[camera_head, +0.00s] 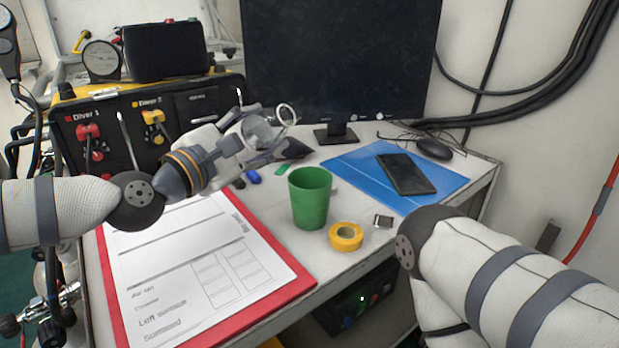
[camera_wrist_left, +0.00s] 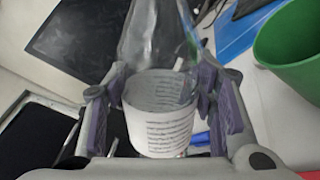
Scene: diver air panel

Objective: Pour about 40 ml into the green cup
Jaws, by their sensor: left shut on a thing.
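The green cup (camera_head: 310,200) stands upright on the desk, right of the clipboard; no liquid shows inside it. It also shows at the right edge of the left wrist view (camera_wrist_left: 292,50). My left gripper (camera_head: 268,138) is shut on a clear bottle (camera_head: 258,131), up and to the left of the cup and apart from it. In the left wrist view the bottle (camera_wrist_left: 158,40) has a printed white label (camera_wrist_left: 160,125) and sits between the finger pads. Its liquid level cannot be told. My right gripper is out of view.
A red clipboard with paper (camera_head: 190,260) lies left of the cup. Yellow tape (camera_head: 346,237) and a small square item (camera_head: 383,221) lie close by the cup. A phone (camera_head: 405,174) rests on a blue folder (camera_head: 440,187). A monitor (camera_head: 335,60) and the diver panel (camera_head: 110,130) stand behind.

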